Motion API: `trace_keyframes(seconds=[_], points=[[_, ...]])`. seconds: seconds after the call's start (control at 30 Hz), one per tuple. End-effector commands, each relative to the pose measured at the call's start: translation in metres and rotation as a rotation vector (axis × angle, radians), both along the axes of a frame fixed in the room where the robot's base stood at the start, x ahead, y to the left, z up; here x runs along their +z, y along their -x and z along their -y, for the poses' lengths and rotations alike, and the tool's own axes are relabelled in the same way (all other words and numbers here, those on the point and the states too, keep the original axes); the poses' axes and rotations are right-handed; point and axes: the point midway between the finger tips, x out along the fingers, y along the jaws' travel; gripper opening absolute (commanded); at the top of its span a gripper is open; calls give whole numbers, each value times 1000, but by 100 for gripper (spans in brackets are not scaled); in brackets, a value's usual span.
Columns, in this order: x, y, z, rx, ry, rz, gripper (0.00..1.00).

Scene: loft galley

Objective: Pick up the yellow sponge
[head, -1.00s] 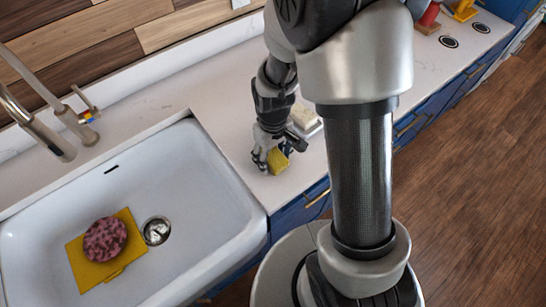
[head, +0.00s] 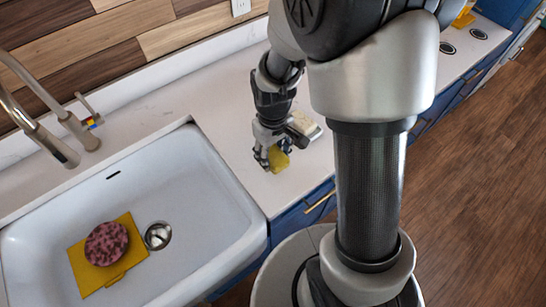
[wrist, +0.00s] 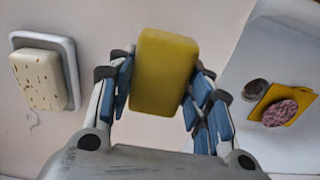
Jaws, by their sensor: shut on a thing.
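The yellow sponge (head: 279,158) is between the fingers of my gripper (head: 268,160), over the white counter to the right of the sink. In the wrist view the sponge (wrist: 165,72) is a plain yellow block standing up between the blue-padded fingers. My gripper (wrist: 160,95) is shut on it, with pads on both sides. In the head view the fingers hide part of the sponge, and I cannot tell how far it is above the counter.
A pale cheese-like block (wrist: 40,80) sits on a small grey tray (wrist: 72,65), beside my gripper. The white sink (head: 195,215) holds a yellow board (head: 90,280) with a pink speckled round item (head: 106,243) on it. A faucet (head: 45,140) stands behind the sink.

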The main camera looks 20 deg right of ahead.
Motion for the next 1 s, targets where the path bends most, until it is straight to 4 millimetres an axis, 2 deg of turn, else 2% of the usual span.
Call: trace_keyframes(seconds=[0.03, 0.2, 0.4, 0.5, 0.7, 1.0], points=[[19, -2, 0, 0, 0, 6, 30], [71, -2, 0, 0, 0, 7, 30], [121, -1, 0, 0, 0, 5, 30], [138, -1, 0, 0, 0, 3, 30], [155, 0, 0, 0, 0, 1, 30], [157, 0, 0, 0, 0, 0, 30]])
